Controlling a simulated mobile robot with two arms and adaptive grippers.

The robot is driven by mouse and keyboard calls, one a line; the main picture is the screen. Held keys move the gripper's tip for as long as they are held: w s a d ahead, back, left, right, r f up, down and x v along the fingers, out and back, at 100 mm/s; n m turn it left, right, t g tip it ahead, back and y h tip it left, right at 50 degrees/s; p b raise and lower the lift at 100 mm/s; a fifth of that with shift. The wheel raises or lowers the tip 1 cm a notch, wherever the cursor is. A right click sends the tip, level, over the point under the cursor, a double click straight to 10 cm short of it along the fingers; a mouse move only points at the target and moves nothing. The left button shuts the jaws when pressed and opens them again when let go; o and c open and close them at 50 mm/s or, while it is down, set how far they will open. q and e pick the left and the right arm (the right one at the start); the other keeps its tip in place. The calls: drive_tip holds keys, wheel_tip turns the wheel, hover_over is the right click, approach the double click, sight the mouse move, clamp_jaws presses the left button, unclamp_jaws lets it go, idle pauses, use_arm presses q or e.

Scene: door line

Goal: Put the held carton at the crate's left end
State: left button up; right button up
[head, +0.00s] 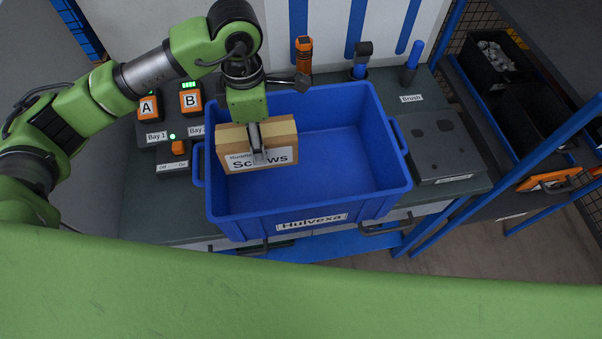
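A blue crate (372,185) labelled "Hulvexa" stands on the dark bench top. A brown carton (285,163) with a white "Screws" label is upright over the left end of the crate. My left gripper (260,155) reaches down from above and is shut on the carton, with a finger visible against its labelled face. The far finger is hidden behind the carton. I cannot tell whether the carton's bottom touches the crate floor. The rest of the crate looks empty. My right gripper is not in view.
Orange battery-like units A (149,105) and B (190,99) and a switch box (174,167) stand left of the crate. An orange tool (303,55) and blue-handled tools (361,62) stand behind it. A grey plate (445,145) lies to the right. Black bins (492,65) sit on a rack farther right.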

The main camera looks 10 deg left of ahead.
use_arm(q)
drive_tip(key=p, duration=0.4)
hover_over(266, 182)
wheel_tip(266, 182, down, 12)
drive_tip(key=shift+d+f, duration=0.1)
drive_tip(key=shift+f, duration=0.05)
drive_tip(key=shift+f, duration=0.1)
drive_tip(key=shift+f+b, duration=0.1)
drive_tip(key=shift+b, duration=0.25)
drive_tip(key=o, duration=1.3)
drive_tip(key=shift+o, duration=0.2)
